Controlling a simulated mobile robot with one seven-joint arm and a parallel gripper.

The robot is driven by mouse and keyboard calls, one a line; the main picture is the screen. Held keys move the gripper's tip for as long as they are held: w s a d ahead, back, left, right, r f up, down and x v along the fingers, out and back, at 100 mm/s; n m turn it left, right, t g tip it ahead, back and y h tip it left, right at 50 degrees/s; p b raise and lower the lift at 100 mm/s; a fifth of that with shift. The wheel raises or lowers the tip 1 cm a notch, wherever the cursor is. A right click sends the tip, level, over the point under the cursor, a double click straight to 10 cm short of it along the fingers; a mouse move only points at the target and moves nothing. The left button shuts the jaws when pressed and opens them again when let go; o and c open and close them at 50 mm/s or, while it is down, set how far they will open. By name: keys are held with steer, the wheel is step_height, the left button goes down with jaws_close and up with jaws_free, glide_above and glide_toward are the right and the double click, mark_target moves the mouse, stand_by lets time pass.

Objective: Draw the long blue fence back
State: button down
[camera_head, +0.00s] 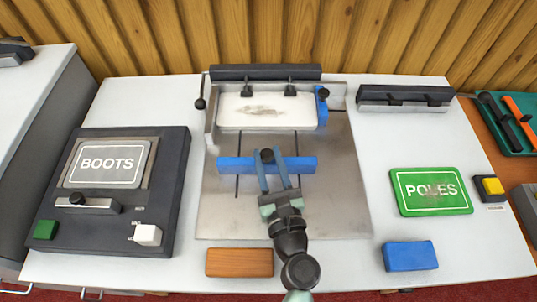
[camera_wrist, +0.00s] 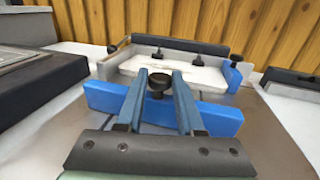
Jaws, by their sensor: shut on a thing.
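The long blue fence (camera_head: 230,164) lies across the grey metal bed (camera_head: 335,200), in front of a white pad (camera_head: 250,113), with clear bed between them. A black knob (camera_head: 266,155) stands at the middle of the fence. My gripper (camera_head: 268,162) reaches in from the front and is shut on the knob. In the wrist view the fence (camera_wrist: 215,119) runs behind the two fingers, and the knob (camera_wrist: 158,85) shows between the fingertips (camera_wrist: 158,82). The fingers hide part of the fence.
A black clamp bar (camera_head: 265,72) with two clamps stands behind the pad, with a small blue stop (camera_head: 322,105) at its right. A dark BOOTS machine (camera_head: 115,210) is on the left. A wooden block (camera_head: 240,262), blue block (camera_head: 409,256) and green POLES sign (camera_head: 432,190) lie nearby.

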steer(key=c, duration=0.5)
jaws_free()
steer(key=shift+c, duration=0.2)
steer(key=b+v, duration=0.1)
steer(key=v, duration=1)
steer(key=shift+s+d+f+b, duration=0.1)
steer(key=shift+s+b, duration=0.1)
steer(key=shift+b, duration=0.2)
steer(key=shift+s+d, duration=0.15)
steer(key=shift+s, duration=0.6)
